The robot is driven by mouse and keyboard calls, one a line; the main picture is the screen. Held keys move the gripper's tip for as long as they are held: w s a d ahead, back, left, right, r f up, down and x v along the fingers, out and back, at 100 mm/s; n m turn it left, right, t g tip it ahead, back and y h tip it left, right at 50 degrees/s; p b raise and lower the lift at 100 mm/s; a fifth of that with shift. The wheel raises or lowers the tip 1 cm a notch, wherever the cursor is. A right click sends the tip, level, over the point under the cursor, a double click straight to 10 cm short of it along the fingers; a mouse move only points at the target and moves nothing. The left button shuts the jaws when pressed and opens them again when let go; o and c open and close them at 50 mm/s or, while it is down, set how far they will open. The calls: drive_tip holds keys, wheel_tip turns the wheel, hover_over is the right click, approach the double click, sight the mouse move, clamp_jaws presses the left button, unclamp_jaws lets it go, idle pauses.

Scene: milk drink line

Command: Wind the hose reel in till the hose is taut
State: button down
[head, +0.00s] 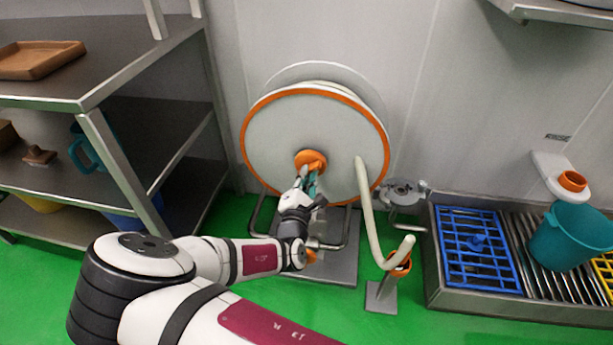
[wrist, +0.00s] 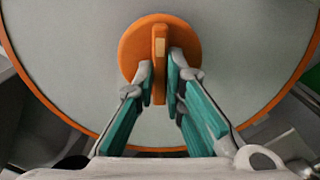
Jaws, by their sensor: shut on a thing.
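The hose reel (head: 270,140) stands against the back wall, a large grey disc with an orange rim. It also fills much of the wrist view (wrist: 75,60). At its centre is a round orange hub (head: 311,157) with a raised bar (wrist: 160,45) across it, upright in the wrist view. My gripper (wrist: 162,75) is shut on this bar, one teal finger on each side. The cream hose (head: 364,195) hangs from the reel's right side, bends low and rises to an orange-ringed stand (head: 398,262).
A metal shelf unit (head: 95,100) stands at the left. At the right a floor grate trough (head: 440,275) holds a blue grid (head: 478,265) and a teal bucket (head: 570,238). A grey round fitting (head: 403,192) sits right of the reel. Green floor is clear in front.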

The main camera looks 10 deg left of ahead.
drive_tip(key=shift+f+n, duration=0.15)
drive_tip(key=shift+n, duration=0.75)
drive_tip(key=c, duration=1.7)
unclamp_jaws()
drive_tip(key=shift+o, duration=0.2)
drive_tip(key=shift+s, duration=0.1)
drive_tip(key=s, duration=0.7)
drive_tip(key=shift+s, duration=0.2)
